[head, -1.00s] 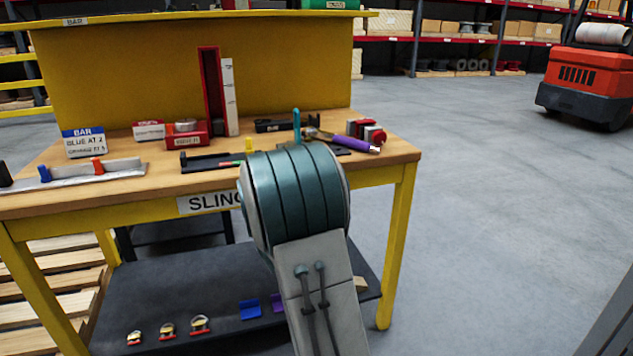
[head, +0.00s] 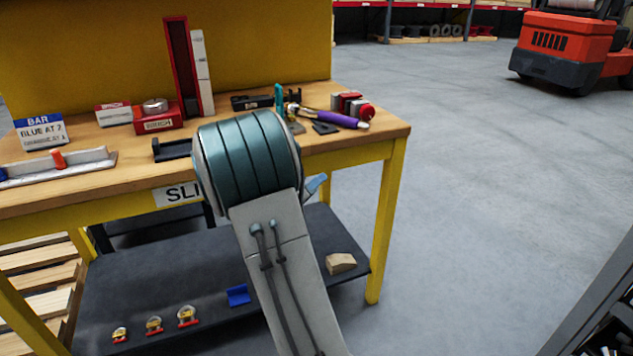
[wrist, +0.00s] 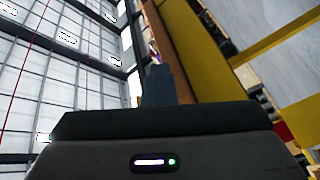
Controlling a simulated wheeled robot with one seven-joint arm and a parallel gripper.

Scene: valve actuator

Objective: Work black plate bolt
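A small black plate (head: 325,127) lies on the wooden bench top near its right front, just below a purple-handled tool (head: 335,118). Another black bracket-like part (head: 252,102) lies farther back, and a third (head: 172,149) sits left of my arm. I cannot make out a bolt on any of them. My arm's large teal joint covers part of the bench front in the head view. My gripper (wrist: 157,85) shows in the wrist view as a dark block above the dark housing. Its finger gap cannot be made out, and I see nothing held.
The yellow-framed bench (head: 390,200) has a dark lower shelf (head: 200,265) with a wooden block (head: 341,263) and small parts. A red and white upright holder (head: 183,65) stands at the back. Red-black parts (head: 352,106) sit at the right end. Open floor lies right, with a red forklift (head: 565,45) beyond.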

